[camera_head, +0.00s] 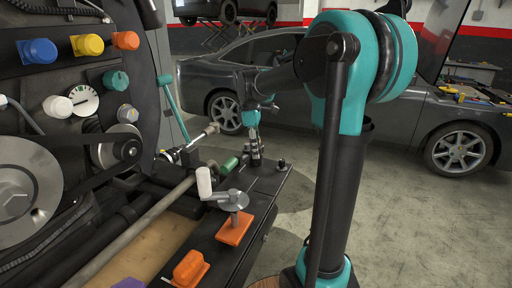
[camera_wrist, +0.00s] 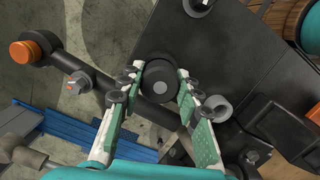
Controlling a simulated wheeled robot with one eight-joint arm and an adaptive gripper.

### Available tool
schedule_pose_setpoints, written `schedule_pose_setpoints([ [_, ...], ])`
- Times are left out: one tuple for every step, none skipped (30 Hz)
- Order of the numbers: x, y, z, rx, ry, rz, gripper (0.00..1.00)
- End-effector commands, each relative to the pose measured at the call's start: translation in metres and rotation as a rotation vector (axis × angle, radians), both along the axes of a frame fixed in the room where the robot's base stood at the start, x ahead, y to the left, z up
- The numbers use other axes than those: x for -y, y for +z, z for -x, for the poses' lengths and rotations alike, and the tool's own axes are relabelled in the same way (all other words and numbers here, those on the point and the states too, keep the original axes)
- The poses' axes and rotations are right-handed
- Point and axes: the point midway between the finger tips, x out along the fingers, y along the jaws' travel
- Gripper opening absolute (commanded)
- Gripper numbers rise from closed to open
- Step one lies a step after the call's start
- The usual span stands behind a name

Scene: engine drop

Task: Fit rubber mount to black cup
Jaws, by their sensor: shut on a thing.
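My gripper (camera_head: 254,146) reaches down over the black bench top at the far end of the machine. In the wrist view my gripper (camera_wrist: 160,78) has its two green-padded fingers closed on the sides of a round black piece with a grey centre, which looks to be the rubber mount (camera_wrist: 160,82). Whether the mount touches what is below it I cannot tell. A short black cylinder (camera_head: 281,162) stands on the bench top just right of my gripper; I cannot tell whether it is the black cup. A similar black piece (camera_wrist: 198,6) shows at the wrist view's top.
The machine panel with coloured knobs (camera_head: 88,45) stands at the left. A crank with a white handle (camera_head: 204,183), an orange base (camera_head: 235,229) and an orange block (camera_head: 190,268) sit nearer on the bench. A grey car (camera_head: 280,75) stands behind; floor is open at right.

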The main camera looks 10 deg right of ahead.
Motion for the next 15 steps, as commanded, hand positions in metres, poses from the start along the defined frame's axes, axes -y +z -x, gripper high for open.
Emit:
schedule_pose_setpoints([
  [0.0,-0.0013,-0.0001,0.0,0.0,0.0,0.04],
  [0.0,-0.0021,-0.0001,0.0,0.0,0.0,0.04],
  [0.0,-0.0031,-0.0001,0.0,0.0,0.0,0.04],
  [0.0,-0.0039,-0.0001,0.0,0.0,0.0,0.04],
  [0.0,-0.0047,-0.0001,0.0,0.0,0.0,0.04],
  [0.0,-0.0058,-0.0001,0.0,0.0,0.0,0.04],
  [0.0,-0.0061,0.0,0.0,0.0,0.0,0.04],
  [0.0,-0.0059,0.0,0.0,0.0,0.0,0.04],
  [0.0,-0.0059,0.0,0.0,0.0,0.0,0.04],
  [0.0,-0.006,0.0,0.0,0.0,0.0,0.04],
  [0.0,-0.0061,0.0001,0.0,0.0,0.0,0.04],
  [0.0,-0.0064,0.0001,0.0,0.0,0.0,0.04],
  [0.0,-0.0067,0.0001,0.0,0.0,0.0,0.04],
  [0.0001,-0.0066,0.0001,0.0,0.0,0.0,0.37],
  [0.0001,-0.0066,0.0001,0.0,0.0,0.0,0.42],
])
